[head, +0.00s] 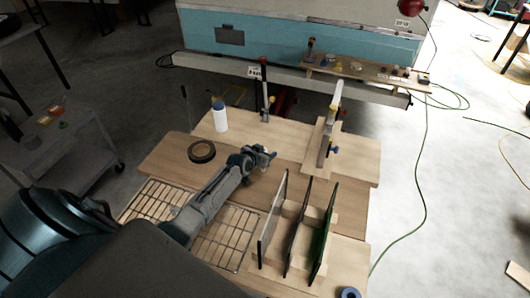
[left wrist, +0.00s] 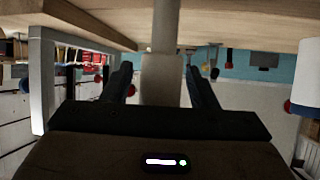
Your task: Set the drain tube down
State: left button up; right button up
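My left gripper (head: 260,155) is low over the wooden bench, between the black ring and the wooden stand. In the left wrist view its two dark fingers (left wrist: 159,80) stand apart. A pale upright cylinder (left wrist: 161,70), which looks like the drain tube, is between them in that view, with a narrow gap showing on each side. Its upper end in that picture meets the wooden bench surface; its other end is hidden behind the gripper body. I cannot make the tube out clearly in the head view. My right gripper is not in view.
A white bottle with a blue cap (head: 220,117) and a black ring (head: 202,151) are left of the gripper. A wooden stand (head: 319,158) is to the right. Upright panels in a rack (head: 296,228) and wire grids (head: 228,236) lie nearer. A red-topped lever (head: 264,88) stands behind.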

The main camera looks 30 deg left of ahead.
pick_arm(q)
jog(key=shift+r, duration=0.2)
jog(key=shift+s, duration=0.15)
jog(key=b+v, duration=0.1)
jog(key=v, duration=1)
jog(key=shift+s+r+b, duration=0.2)
jog(key=shift+s+b, duration=0.1)
jog(key=shift+b, duration=0.05)
